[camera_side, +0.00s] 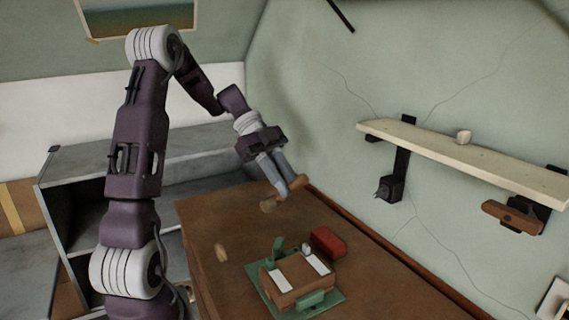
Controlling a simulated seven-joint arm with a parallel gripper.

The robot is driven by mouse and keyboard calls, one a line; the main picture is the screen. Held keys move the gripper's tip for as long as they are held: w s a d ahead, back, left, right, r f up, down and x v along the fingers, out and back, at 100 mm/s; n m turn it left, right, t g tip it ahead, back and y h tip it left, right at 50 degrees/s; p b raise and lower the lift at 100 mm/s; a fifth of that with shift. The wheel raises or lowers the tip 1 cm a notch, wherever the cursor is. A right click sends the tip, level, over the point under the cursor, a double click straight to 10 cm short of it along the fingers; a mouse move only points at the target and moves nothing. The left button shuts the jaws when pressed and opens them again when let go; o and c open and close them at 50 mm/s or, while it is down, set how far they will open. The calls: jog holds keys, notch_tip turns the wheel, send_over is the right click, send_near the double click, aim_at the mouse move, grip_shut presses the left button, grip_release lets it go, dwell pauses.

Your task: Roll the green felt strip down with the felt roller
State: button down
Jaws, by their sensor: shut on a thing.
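My gripper (288,189) is shut on the felt roller (268,205), a brown and tan tool that shows on both sides of the fingers. It is held above the back part of the brown table, clear of the work. In front of it is a brown block (284,294) with pale strips on top, sitting on a green mat (256,274). A green felt strip (279,246) stands up at the block's back left edge. Another green piece (311,299) is at its front side. I cannot tell whether the two green pieces are one strip.
A red object (328,241) lies right behind the block, with a small pale item (306,248) beside it. A small tan piece (221,252) lies on the table (215,215) at left. A wall shelf (440,145) juts out at right. The table's left side is mostly clear.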

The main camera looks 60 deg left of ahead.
jog(key=s+d+r+m+g+h, duration=0.25)
jog(key=s+d, duration=0.35)
jog(key=d, duration=0.3)
notch_tip(320, 180, down, 6)
jog(key=shift+w+m+h, duration=0.3)
jog(key=shift+m+h, duration=0.15)
jog(key=shift+d, duration=0.1)
jog(key=shift+f, duration=2.6)
jog(key=shift+f, duration=0.4)
jog(key=shift+d, duration=0.85)
jog(key=shift+d, duration=0.1)
